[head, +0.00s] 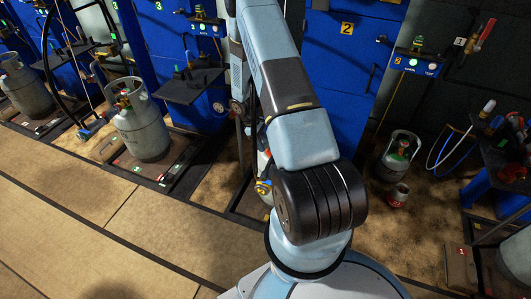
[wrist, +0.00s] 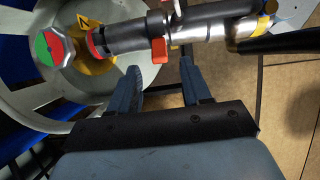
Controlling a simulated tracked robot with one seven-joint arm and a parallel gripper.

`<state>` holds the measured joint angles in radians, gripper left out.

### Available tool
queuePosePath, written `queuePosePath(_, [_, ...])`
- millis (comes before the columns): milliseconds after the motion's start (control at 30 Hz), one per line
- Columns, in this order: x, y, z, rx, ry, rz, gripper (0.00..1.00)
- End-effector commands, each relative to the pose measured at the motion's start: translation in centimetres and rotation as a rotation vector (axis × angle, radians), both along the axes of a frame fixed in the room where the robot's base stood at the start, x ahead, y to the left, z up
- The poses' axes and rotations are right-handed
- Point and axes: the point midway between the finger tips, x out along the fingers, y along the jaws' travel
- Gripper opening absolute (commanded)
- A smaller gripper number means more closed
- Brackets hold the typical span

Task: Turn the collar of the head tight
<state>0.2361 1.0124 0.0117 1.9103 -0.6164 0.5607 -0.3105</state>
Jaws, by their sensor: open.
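In the wrist view the head (wrist: 135,35) lies sideways across the top. It has a dark grey body, and a dark collar with a red band (wrist: 96,42) at its left end, against the yellow valve fitting (wrist: 86,50) of a pale grey cylinder (wrist: 25,105). A red and green handwheel (wrist: 53,47) is left of the fitting. I cannot tell whether the collar is tight. My gripper (wrist: 161,67) is open and empty. Its blue-grey fingertips are below the head, right of the collar. In the head view my arm hides the gripper and head.
An orange lever (wrist: 159,50) hangs from the head near my fingertips. A dark hose or handle (wrist: 285,43) runs off to the right. In the head view, another grey cylinder (head: 140,125) stands left and a small one (head: 398,155) right. Open floor (head: 70,245) is at the lower left.

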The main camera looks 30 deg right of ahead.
Motion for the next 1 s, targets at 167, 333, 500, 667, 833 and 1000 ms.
queuePosePath(167, [-0.9,-0.7,-2.7,0.001,0.002,0.001,0.48])
queuePosePath(333, [-1.4,-1.1,-4.4,0.0,0.0,0.001,0.48])
queuePosePath(500, [-1.6,-1.3,-5.1,-0.001,-0.001,0.0,0.48])
queuePosePath(667, [-1.7,-1.3,-5.2,0.0,-0.001,0.0,0.48])
queuePosePath(833, [-1.7,-1.3,-5.2,-0.001,-0.001,0.0,0.43])
queuePosePath(1000, [-1.7,-1.3,-5.2,-0.001,-0.001,0.0,0.27])
